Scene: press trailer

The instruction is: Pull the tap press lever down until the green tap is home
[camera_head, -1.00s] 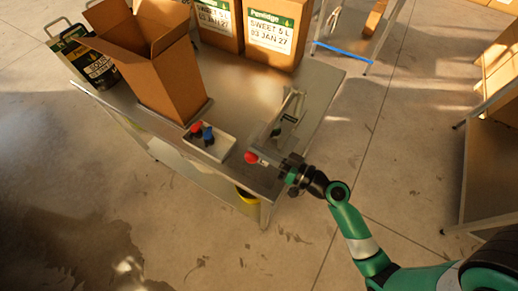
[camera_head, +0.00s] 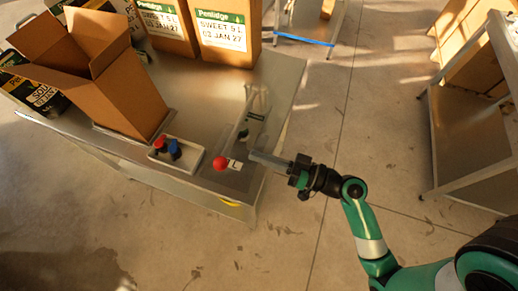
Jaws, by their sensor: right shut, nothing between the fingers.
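The tap press (camera_head: 256,117) is a pale metal frame at the right end of the steel table. A red ball knob (camera_head: 221,163) shows at its front, with a small white label beside it; I take it for the lever's end, but the bar itself is hard to make out. My left gripper is not in view.
A tray (camera_head: 193,163) with red and blue taps stands left of the knob on the steel table (camera_head: 205,95). An open carton (camera_head: 120,90) and labelled boxes (camera_head: 228,35) stand behind it. A shelf rack (camera_head: 465,130) is at the right. The floor between is clear.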

